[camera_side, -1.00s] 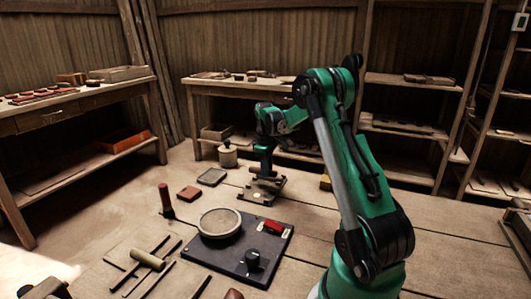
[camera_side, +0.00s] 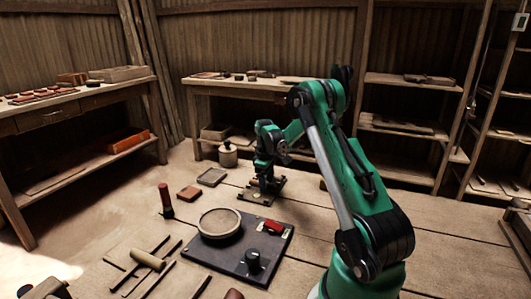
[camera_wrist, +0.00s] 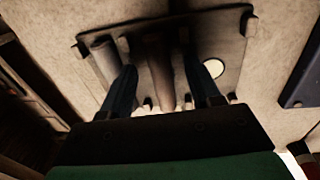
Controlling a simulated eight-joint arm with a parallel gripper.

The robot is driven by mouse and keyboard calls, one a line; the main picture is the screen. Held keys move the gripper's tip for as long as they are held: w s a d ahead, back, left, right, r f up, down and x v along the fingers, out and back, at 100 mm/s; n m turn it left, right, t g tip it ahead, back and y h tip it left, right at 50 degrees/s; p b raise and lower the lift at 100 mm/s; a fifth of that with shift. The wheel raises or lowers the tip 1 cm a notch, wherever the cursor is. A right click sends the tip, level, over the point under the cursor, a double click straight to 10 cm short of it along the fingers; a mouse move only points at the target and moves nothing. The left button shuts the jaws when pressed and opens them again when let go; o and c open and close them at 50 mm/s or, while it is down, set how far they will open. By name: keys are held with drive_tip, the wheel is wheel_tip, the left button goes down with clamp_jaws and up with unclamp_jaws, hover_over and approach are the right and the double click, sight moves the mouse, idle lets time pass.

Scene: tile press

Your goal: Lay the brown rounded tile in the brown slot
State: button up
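A small reddish-brown tile (camera_side: 190,193) lies flat on the table in the side view, left of my gripper. Its corner shape is too small to judge. A grey shallow frame (camera_side: 212,177) lies just behind it. I cannot make out a brown slot. My gripper (camera_side: 264,188) points down low over a dark plate with fittings (camera_side: 279,184), away from the tile. In the wrist view, my gripper's fingers (camera_wrist: 163,88) stand apart, with a brown upright piece (camera_wrist: 160,72) seen between them and gaps on both sides. The plate (camera_wrist: 225,25) carries a pale round spot (camera_wrist: 207,68).
A dark board (camera_side: 230,264) with a round grey disc (camera_side: 219,223), a red switch (camera_side: 273,227) and a black knob (camera_side: 253,260) lies in front. Sticks and a roller (camera_side: 147,260) lie front left. A lidded jar (camera_side: 228,154) stands behind.

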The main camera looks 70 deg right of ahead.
drive_tip(key=shift+r, duration=0.1)
wheel_tip(320, 180, up, 11)
drive_tip(key=a, duration=0.1)
drive_tip(key=w+a+r+t, duration=0.1)
drive_tip(key=w+a+r, duration=0.25)
drive_tip(key=a, duration=0.45)
drive_tip(key=s+a+f+t, duration=0.1)
drive_tip(key=s+a+t, duration=0.1)
drive_tip(key=a, duration=0.9)
drive_tip(key=s+a+f+t+y, duration=0.1)
drive_tip(key=s+a+t, duration=0.2)
drive_tip(key=a, duration=0.9)
drive_tip(key=shift+a+t, duration=0.15)
drive_tip(key=shift+t, duration=0.45)
